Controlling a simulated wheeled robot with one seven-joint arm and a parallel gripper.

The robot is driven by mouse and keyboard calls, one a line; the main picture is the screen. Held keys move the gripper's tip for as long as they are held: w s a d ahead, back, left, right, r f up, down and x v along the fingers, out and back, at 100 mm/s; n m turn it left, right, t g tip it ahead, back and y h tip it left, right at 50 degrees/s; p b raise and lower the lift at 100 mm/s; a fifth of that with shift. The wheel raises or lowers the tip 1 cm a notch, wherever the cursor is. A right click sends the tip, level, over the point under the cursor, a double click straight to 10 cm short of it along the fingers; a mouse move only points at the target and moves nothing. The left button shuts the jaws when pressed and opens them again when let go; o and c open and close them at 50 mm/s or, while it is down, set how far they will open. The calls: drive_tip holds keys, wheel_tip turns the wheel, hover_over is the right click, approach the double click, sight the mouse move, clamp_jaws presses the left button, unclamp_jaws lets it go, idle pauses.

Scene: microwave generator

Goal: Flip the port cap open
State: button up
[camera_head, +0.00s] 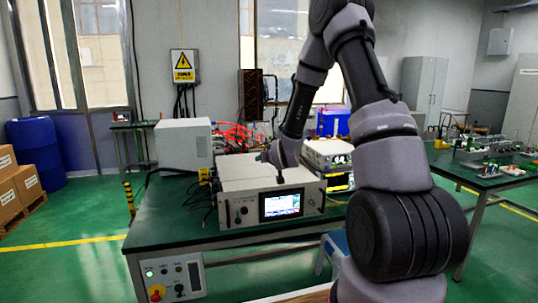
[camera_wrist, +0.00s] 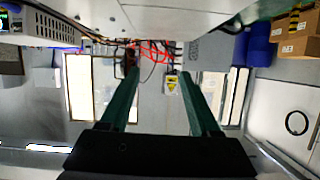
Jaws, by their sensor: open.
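The microwave generator (camera_head: 235,214) is a pale box with a lit screen (camera_head: 282,205) and small knobs on its front, standing on the green bench. The port cap is too small or hidden to make out. My gripper (camera_head: 262,157) is just above the generator's top, towards its back. It also shows in the wrist view (camera_wrist: 160,80), its two dark green fingers apart with nothing between them. The wrist picture looks upside down. A pale surface (camera_wrist: 185,18) fills its top middle; I cannot tell if it is the generator's top.
A white box (camera_head: 183,145) stands behind left on the bench (camera_head: 160,228), with red cables (camera_head: 236,133) behind. Stacked instruments (camera_head: 328,153) stand to the right. A yellow warning sign (camera_head: 184,66) hangs on the wall. The floor at left is clear before the cardboard boxes (camera_head: 18,190).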

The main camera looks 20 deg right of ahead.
drive_tip(key=shift+s+d+r, duration=0.15)
drive_tip(key=shift+r, duration=0.35)
drive_tip(key=shift+s+d+r, duration=0.1)
drive_tip(key=shift+r, duration=0.4)
